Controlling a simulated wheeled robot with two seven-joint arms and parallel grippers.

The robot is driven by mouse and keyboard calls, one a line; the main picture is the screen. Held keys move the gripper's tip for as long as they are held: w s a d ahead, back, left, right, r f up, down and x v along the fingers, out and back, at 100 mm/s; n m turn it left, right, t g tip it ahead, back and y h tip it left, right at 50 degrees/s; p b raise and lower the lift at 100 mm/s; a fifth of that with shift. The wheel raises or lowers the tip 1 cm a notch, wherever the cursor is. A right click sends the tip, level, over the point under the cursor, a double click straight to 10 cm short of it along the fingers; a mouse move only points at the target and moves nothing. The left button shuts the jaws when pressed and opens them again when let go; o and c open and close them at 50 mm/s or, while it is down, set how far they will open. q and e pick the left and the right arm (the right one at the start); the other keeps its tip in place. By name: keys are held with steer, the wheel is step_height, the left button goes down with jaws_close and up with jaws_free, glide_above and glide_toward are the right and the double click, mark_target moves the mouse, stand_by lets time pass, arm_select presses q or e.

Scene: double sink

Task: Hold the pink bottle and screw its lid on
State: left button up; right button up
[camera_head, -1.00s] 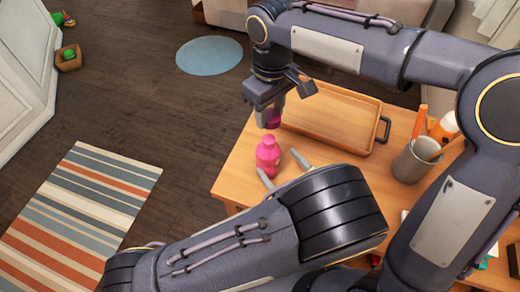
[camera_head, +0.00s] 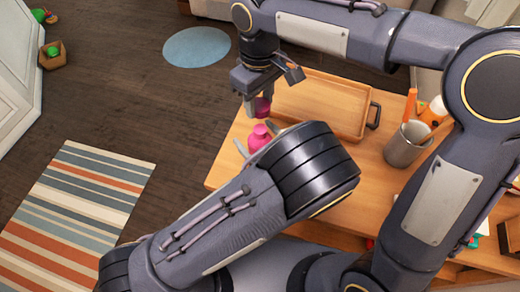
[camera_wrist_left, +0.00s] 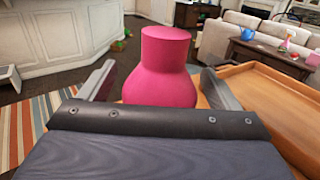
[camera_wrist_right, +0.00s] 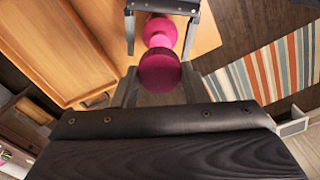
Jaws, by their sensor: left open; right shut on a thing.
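The pink bottle (camera_head: 259,138) stands upright on the wooden table, its neck bare in the left wrist view (camera_wrist_left: 160,80). My left gripper (camera_head: 258,142) is open, with one finger on each side of the bottle; the left wrist view shows gaps beside it. My right gripper (camera_head: 259,104) is shut on the darker pink lid (camera_head: 263,107) and holds it above and apart from the bottle. The right wrist view shows the lid (camera_wrist_right: 160,73) between the fingers, with the bottle (camera_wrist_right: 160,34) partly hidden beyond it. My left arm hides the bottle's lower part in the head view.
A wooden tray (camera_head: 355,130) with dark handles lies right of the bottle. A grey metal cup (camera_head: 405,150) with orange items stands farther right, near an orange-and-white bottle (camera_head: 435,108). The table's left edge (camera_head: 222,165) is close to the bottle.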

mark_target(260, 129)
arm_select(q)
steer(key=shift+w+a, duration=0.1)
steer(key=shift+w, duration=0.1)
steer(key=c, duration=1.5)
steer(key=shift+o, duration=0.2)
arm_select(e)
steer(key=shift+f, duration=2.5)
steer(key=shift+f, duration=0.9)
steer(key=shift+f, duration=0.55)
